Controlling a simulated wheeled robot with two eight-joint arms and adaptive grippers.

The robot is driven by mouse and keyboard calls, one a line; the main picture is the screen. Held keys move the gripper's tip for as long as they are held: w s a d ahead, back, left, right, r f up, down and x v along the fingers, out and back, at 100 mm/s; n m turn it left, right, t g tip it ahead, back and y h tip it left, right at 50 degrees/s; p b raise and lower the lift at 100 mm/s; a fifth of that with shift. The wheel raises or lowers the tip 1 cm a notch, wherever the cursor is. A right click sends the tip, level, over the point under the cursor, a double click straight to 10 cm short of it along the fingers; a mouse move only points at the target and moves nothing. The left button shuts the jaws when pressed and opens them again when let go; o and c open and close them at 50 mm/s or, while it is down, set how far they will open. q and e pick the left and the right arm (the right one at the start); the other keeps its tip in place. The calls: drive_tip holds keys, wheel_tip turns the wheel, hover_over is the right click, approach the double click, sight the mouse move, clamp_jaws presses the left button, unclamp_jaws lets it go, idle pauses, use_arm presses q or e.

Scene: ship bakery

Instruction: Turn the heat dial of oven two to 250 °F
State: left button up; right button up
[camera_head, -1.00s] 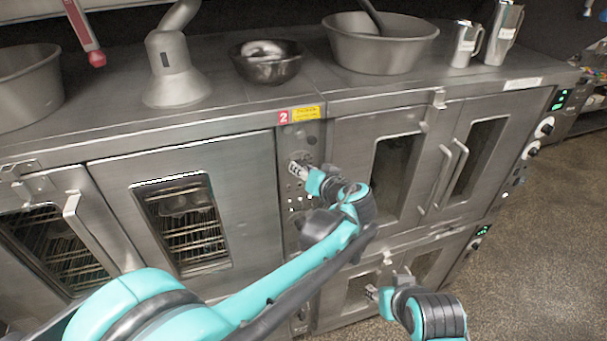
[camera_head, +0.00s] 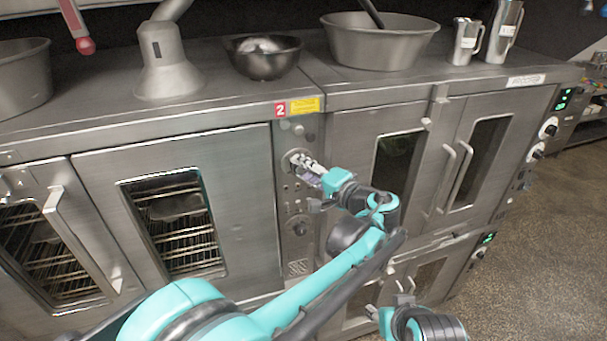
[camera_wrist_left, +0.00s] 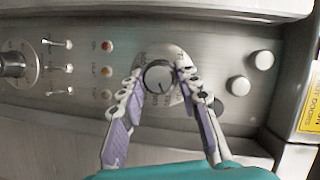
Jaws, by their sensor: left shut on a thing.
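The heat dial (camera_wrist_left: 158,78) is a round knob on a pale scale plate with numbers too blurred to read. It sits high on the narrow control panel (camera_head: 297,255) of oven two, below the red "2" label (camera_head: 281,110). My left gripper (camera_head: 305,162) reaches the dial from the right in the head view. In the left wrist view its two fingers (camera_wrist_left: 159,78) stand on either side of the knob and are shut on it. My right gripper (camera_head: 385,303) is low at the lower oven, partly cut by its own arm; its opening is unclear.
Below the dial are small switches and lights (camera_wrist_left: 106,71) and a second knob (camera_head: 299,225). Glass oven doors with bar handles (camera_head: 447,178) flank the panel. A black bowl (camera_head: 263,55), a large basin (camera_head: 378,40) and metal jugs (camera_head: 503,30) stand on top.

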use_arm(q)
drive_tip(key=shift+f+m, duration=0.1)
drive_tip(key=shift+m, duration=0.3)
idle(0.3)
drive_tip(key=o, duration=1.1)
drive_tip(key=shift+w, duration=0.1)
drive_tip(key=v, duration=0.7)
drive_tip(key=shift+d, duration=0.15)
drive_tip(key=shift+f, duration=0.1)
